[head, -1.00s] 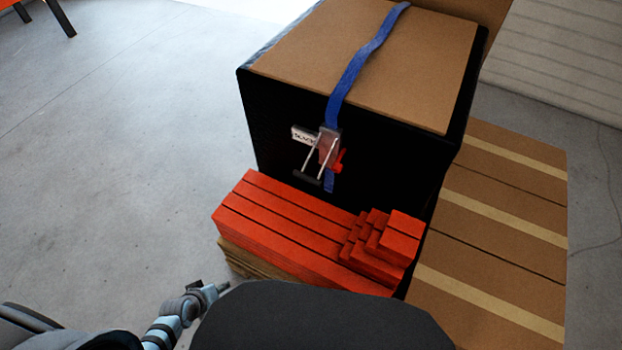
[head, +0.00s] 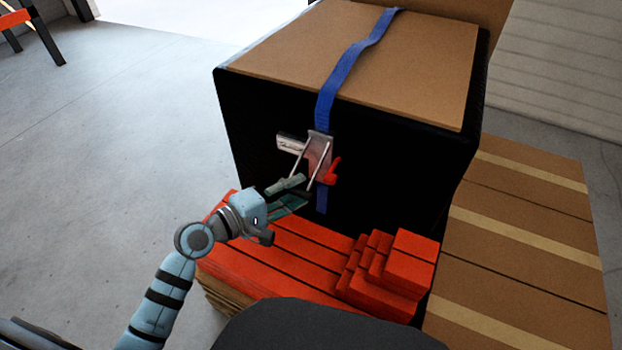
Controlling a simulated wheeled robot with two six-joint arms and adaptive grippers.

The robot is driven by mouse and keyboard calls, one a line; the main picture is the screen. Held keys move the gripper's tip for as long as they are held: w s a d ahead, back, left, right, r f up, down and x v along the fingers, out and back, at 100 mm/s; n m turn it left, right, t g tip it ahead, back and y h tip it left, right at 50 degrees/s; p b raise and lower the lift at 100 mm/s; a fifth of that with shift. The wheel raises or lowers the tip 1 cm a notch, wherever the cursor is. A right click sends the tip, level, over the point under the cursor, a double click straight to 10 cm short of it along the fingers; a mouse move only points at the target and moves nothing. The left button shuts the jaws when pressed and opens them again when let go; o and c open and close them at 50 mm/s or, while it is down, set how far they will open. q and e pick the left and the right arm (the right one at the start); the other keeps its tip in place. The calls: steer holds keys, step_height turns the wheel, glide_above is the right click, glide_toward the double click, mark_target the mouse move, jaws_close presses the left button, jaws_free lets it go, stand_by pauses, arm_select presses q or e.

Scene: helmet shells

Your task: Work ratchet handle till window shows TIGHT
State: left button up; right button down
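The ratchet (head: 319,152) sits on the black front of a big box, in line with a blue strap (head: 345,80). Its handle (head: 286,184) hangs down and out on two thin metal rods. A red lever (head: 332,172) is at its right side. The small white window plate (head: 291,144) at its left is too blurred to read now. My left gripper (head: 290,194) is right at the handle bar, its fingers around or just beside it; I cannot tell if they touch or grip it. My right gripper is out of the picture.
The box has a brown top (head: 400,60).

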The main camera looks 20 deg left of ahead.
arm_select(q)
steer(key=shift+w+d, duration=0.2)
steer(key=shift+s, duration=0.1)
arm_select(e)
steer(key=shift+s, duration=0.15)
arm_select(q)
steer(key=shift+a, duration=0.1)
steer(key=shift+c, duration=0.3)
jaws_close()
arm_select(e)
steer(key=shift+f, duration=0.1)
